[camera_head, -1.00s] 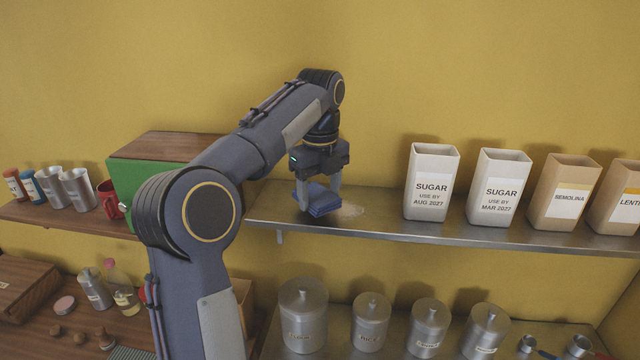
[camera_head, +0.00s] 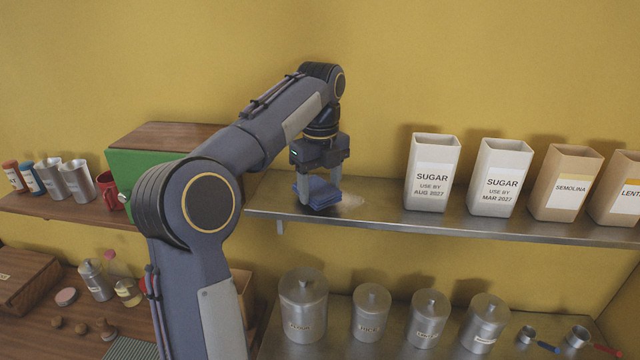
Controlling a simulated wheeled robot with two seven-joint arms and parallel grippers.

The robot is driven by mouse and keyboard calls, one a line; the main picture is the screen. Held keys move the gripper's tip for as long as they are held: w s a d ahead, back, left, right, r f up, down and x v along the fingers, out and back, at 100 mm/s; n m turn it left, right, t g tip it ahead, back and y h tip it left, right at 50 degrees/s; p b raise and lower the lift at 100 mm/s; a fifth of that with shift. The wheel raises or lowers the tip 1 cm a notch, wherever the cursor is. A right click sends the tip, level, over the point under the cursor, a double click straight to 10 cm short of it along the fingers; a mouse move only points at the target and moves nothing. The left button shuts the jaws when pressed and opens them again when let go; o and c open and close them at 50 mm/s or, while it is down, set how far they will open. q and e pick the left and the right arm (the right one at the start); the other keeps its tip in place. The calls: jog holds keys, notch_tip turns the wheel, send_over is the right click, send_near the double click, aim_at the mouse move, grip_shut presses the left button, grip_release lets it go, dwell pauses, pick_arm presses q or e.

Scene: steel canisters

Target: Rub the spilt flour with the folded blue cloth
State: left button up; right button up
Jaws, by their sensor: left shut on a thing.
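The folded blue cloth (camera_head: 321,193) is on the upper steel shelf (camera_head: 400,215), near the shelf's left end. My left gripper (camera_head: 320,190) points down and is shut on the cloth, one finger at each side. The spilt flour (camera_head: 350,200) shows as a pale, faint patch on the shelf just right of the cloth. Any flour under the cloth is hidden. My right gripper is not in the view.
Right of the flour stand two white sugar cartons (camera_head: 432,175) (camera_head: 499,180), a semolina carton (camera_head: 565,185) and a lentil carton (camera_head: 617,190). A green box (camera_head: 132,172) stands left. Several steel canisters (camera_head: 303,300) stand on the shelf below. Shelf between flour and sugar is clear.

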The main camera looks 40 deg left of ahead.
pick_arm(q)
jog(key=shift+f+b, duration=0.3)
jog(key=shift+f, duration=0.35)
